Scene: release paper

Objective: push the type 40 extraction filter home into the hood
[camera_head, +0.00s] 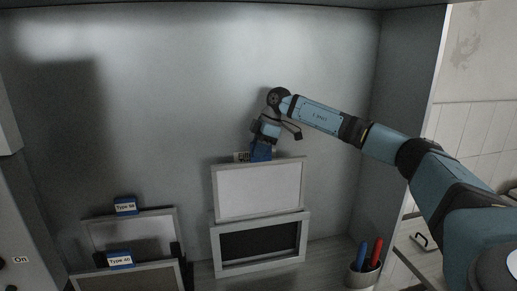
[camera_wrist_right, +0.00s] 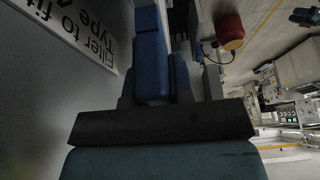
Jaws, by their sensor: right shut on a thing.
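My right gripper (camera_head: 262,146) reaches in from the right and is shut on the blue handle (camera_head: 261,154) of a filter. The handle also shows between the fingers in the right wrist view (camera_wrist_right: 152,60). The held filter (camera_head: 258,191) is a pale panel in a grey frame, upright. Its lower edge meets or overlaps the top of a grey frame with a dark opening (camera_head: 260,243); I cannot tell whether it has entered it. No type label on the held filter is readable. My left gripper is not in view.
Two more filters with blue tabs stand at the left: a rear one (camera_head: 130,235) and a front one (camera_head: 130,275). A sign reading "Filter to fit Type 4", cut off, is on the wall (camera_wrist_right: 75,28). A cup (camera_head: 362,274) with pens stands at the right.

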